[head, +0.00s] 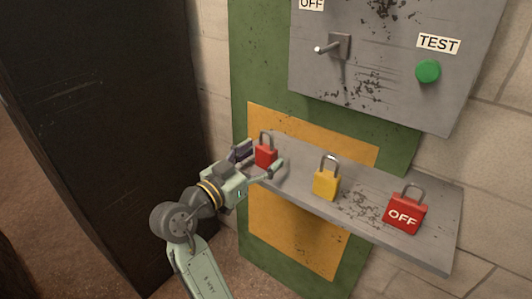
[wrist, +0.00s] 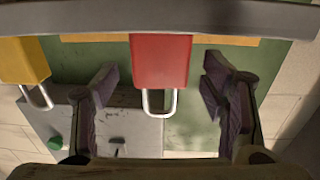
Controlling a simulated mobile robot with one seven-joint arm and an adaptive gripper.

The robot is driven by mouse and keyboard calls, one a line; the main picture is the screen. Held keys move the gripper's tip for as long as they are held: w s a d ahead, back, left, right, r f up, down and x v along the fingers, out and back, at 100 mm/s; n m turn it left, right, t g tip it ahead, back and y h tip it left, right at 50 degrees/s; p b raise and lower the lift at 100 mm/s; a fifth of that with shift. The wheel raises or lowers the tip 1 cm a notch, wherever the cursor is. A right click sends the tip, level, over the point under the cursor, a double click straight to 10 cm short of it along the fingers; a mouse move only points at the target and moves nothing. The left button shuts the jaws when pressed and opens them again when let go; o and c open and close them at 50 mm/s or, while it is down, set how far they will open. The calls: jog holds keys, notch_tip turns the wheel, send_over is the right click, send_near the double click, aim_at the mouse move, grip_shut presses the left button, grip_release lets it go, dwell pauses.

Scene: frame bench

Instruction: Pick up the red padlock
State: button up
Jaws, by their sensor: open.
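A small red padlock (head: 265,156) with a metal shackle stands upright at the left end of the grey shelf (head: 432,246). My gripper (head: 257,160) is open around it, one finger to each side. In the wrist view, which looks upside down, the red padlock (wrist: 161,62) lies between and slightly beyond the two open fingers of my gripper (wrist: 160,92). Clear gaps show on both sides there, and neither finger appears to touch it.
A yellow padlock (head: 326,181) stands on the shelf to the right, and it also shows in the wrist view (wrist: 22,60). A larger red padlock marked OFF (head: 405,214) stands farther right. A grey panel (head: 385,75) with a lever (head: 330,47) and green button (head: 428,71) hangs above.

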jog(key=shift+x, duration=1.25)
jog(key=shift+c, duration=0.4)
jog(key=c, duration=1.3)
jog(key=shift+r, duration=0.1)
notch_tip(320, 180, up, 10)
jog(key=shift+f, duration=0.1)
